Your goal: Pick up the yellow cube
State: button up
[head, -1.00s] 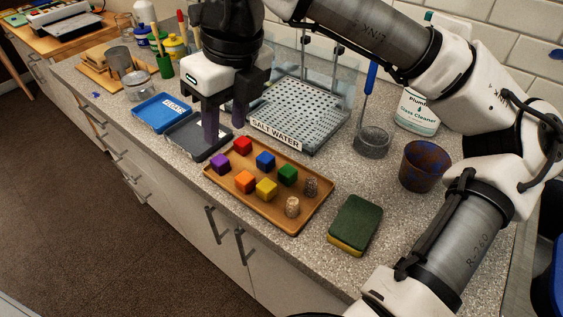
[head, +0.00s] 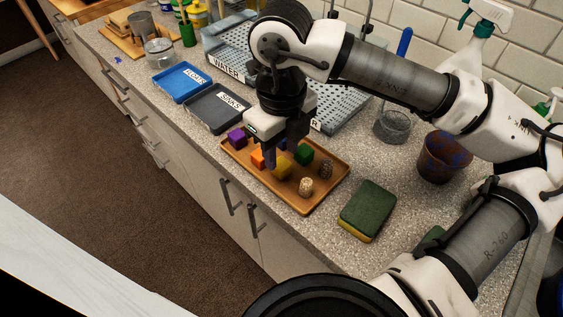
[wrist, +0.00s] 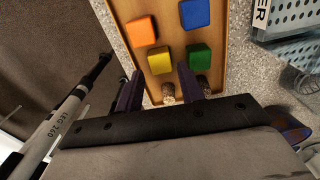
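The yellow cube (head: 283,169) sits on the wooden tray (head: 304,209), among other coloured cubes. In the wrist view the yellow cube (wrist: 160,61) lies just beyond the fingertips, roughly in line with the gap between them. My gripper (head: 281,158) is over the tray, pointing down, with its dark purple fingers apart; its open fingers also show in the wrist view (wrist: 160,74). Nothing is held. In the head view the fingers partly cover the yellow cube, and I cannot tell their exact height above it.
The green cube (head: 304,154), orange cube (head: 257,158) and purple cube (head: 237,139) are close by. A blue cube (wrist: 195,13) shows in the wrist view. A cork-like piece (head: 306,187) and speckled piece (head: 326,170) stand on the tray. A sponge (head: 367,208) lies to the right.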

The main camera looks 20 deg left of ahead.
aim_at(281, 163)
jog(key=shift+f, duration=1.55)
jog(key=shift+c, duration=0.2)
jog(key=c, duration=0.7)
